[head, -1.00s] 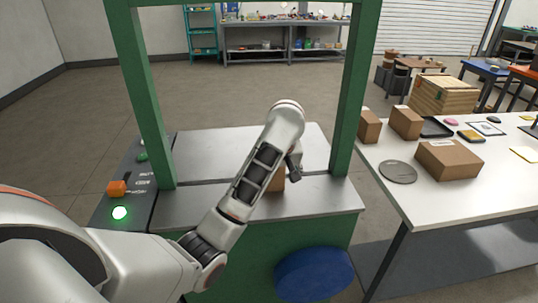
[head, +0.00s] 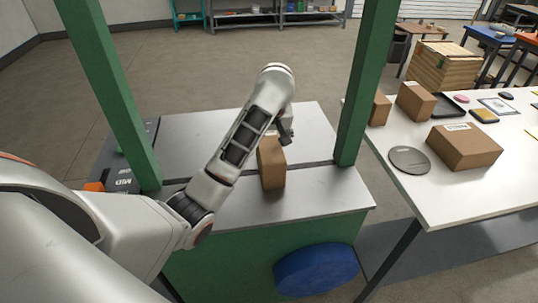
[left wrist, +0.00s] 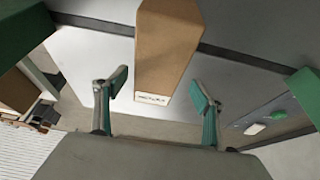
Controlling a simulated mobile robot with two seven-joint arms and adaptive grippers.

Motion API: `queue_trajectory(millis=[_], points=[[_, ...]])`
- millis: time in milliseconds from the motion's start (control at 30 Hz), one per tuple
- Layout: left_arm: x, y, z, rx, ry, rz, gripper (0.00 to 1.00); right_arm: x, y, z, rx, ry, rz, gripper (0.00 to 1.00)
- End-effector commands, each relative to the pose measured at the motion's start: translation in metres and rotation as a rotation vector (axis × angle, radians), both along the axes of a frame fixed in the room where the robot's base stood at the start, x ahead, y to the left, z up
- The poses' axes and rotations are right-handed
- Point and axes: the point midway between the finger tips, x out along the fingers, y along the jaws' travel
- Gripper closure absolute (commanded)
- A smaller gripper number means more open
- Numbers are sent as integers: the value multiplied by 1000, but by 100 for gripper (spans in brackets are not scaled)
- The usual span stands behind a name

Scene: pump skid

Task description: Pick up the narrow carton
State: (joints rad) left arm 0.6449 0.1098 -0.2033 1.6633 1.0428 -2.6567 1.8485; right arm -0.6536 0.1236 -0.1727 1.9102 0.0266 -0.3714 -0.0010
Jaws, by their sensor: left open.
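The narrow carton (head: 271,165) is a tall brown box standing on the grey metal bed (head: 220,199) of the green-framed machine. In the left wrist view the carton (left wrist: 166,45) lies in line with the gap between the two teal-padded fingers (left wrist: 160,90), which are spread wide with nothing between the pads. A small label shows on the carton's end there. My right gripper is not in view.
Green posts (head: 366,85) stand on both sides of the bed. A white table (head: 490,194) at the right holds a larger carton (head: 464,147), smaller cartons and a grey disc (head: 409,160). A blue round object (head: 315,270) is at the machine's front.

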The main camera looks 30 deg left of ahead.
Motion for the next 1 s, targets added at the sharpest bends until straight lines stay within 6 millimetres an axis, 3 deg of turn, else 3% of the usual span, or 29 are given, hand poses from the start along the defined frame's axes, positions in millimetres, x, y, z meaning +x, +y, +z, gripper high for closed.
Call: queue_trajectory(millis=[333, 700, 1000], points=[[6, 5, -22, 3, 1, 2, 31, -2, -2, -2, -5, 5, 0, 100], [19, 8, -61, 1, 1, 2, 31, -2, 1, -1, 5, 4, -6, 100], [20, 8, -65, 0, 0, 1, 31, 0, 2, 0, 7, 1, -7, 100]])
